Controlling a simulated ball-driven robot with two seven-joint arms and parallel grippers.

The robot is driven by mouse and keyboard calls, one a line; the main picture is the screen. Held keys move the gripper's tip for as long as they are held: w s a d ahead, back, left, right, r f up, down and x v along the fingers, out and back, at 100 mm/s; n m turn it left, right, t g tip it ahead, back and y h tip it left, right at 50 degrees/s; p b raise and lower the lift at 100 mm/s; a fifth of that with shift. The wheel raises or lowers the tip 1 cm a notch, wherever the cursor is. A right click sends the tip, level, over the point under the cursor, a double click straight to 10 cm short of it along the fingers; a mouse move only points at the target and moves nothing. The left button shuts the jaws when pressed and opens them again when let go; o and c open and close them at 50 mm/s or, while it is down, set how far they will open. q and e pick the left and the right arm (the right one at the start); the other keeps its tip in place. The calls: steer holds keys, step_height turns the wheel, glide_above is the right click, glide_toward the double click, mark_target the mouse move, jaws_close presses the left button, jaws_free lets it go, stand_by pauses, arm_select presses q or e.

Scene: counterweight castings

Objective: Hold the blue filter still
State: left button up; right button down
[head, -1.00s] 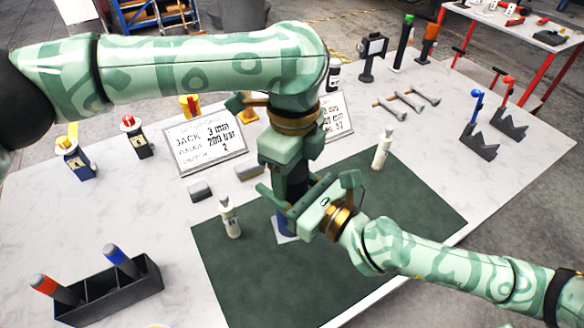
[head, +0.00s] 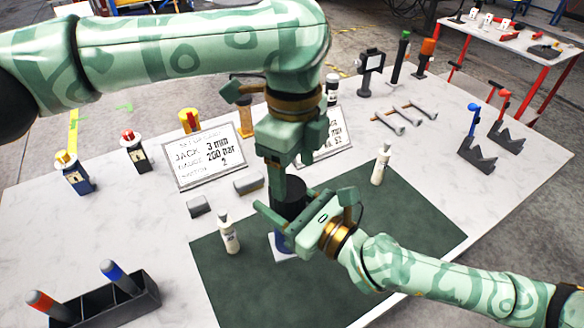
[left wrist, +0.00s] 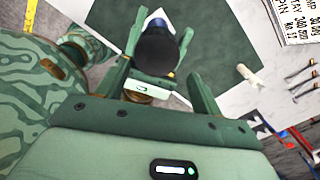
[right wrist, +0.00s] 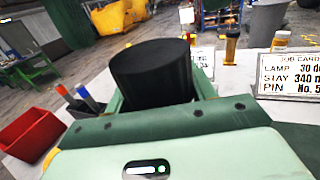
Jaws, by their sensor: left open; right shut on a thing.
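The blue filter (head: 291,190) stands upright on a small white plate (head: 283,256) on the dark green mat (head: 350,265). Its upper part is black, and some blue shows lower down. My right gripper (head: 290,208) is shut around it from the side. The black top fills the space between the right fingers in the right wrist view (right wrist: 155,75). My left gripper (head: 283,172) is open and points down above the filter. In the left wrist view the black top (left wrist: 157,52) lies beyond and between the left fingers. The lower filter is partly hidden by the right gripper.
Behind are grey blocks (head: 248,183) and a job card (head: 205,155). A black rack (head: 105,300) with red- and blue-ended handles is front left. The mat's front part is clear.

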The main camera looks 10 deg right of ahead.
arm_select(q)
steer(key=r+m, duration=0.1)
steer(key=r, duration=0.1)
steer(key=d+r+m, duration=0.1)
steer(key=r, duration=0.1)
steer(key=shift+s+d+r, duration=0.1)
steer(key=shift+s+r, duration=0.05)
steer(key=shift+s, duration=0.05)
steer(key=f+m, duration=0.1)
steer(key=f, duration=0.2)
steer(key=a+f+m, duration=0.1)
steer(key=f+m, duration=0.1)
steer(key=f, duration=0.1)
steer(key=w+a+f+m, duration=0.1)
steer(key=f+m, duration=0.1)
steer(key=f, duration=0.1)
steer(key=shift+a, duration=0.15)
